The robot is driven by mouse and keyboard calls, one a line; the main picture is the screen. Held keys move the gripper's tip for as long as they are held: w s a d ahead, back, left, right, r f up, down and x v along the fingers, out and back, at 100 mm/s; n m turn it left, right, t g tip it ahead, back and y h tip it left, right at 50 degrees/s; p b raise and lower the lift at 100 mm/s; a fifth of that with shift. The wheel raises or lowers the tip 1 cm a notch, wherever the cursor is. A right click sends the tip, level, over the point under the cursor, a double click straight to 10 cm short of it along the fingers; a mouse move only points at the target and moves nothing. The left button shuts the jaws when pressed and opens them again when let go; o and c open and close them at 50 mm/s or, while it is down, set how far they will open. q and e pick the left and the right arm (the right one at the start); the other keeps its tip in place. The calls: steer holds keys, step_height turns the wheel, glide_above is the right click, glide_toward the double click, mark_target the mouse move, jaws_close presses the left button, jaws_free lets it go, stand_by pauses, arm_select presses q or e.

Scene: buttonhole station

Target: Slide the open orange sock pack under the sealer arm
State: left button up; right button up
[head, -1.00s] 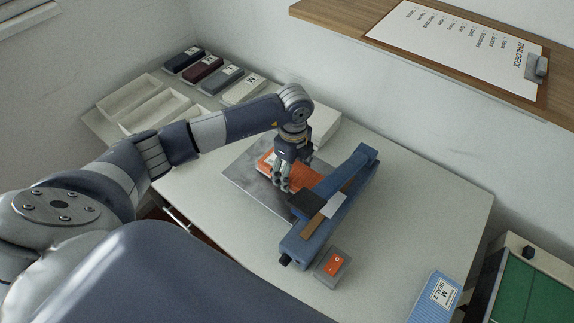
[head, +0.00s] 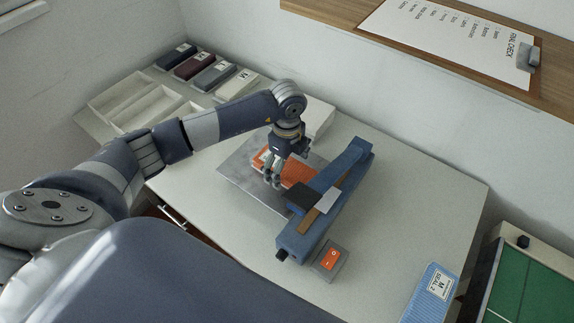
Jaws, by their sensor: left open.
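The orange sock pack (head: 297,172) lies on a grey metal plate (head: 238,176), left of the blue sealer (head: 345,165). Its right end reaches close to the sealer arm in the picture; I cannot tell whether any of it is under the arm. My left gripper (head: 272,182) points down over the pack, open, and hides its middle. I cannot tell whether the fingers touch the pack. The sealer arm runs diagonally, with a black block and a white patch near its middle. My right gripper is not in view.
A blue striped pack (head: 431,292) lies at the table's right front. Several dark and light packs and a divided tray (head: 125,108) are at the back left.

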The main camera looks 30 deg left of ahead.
arm_select(q)
step_height(320, 180, up, 12)
stand_by(0.4)
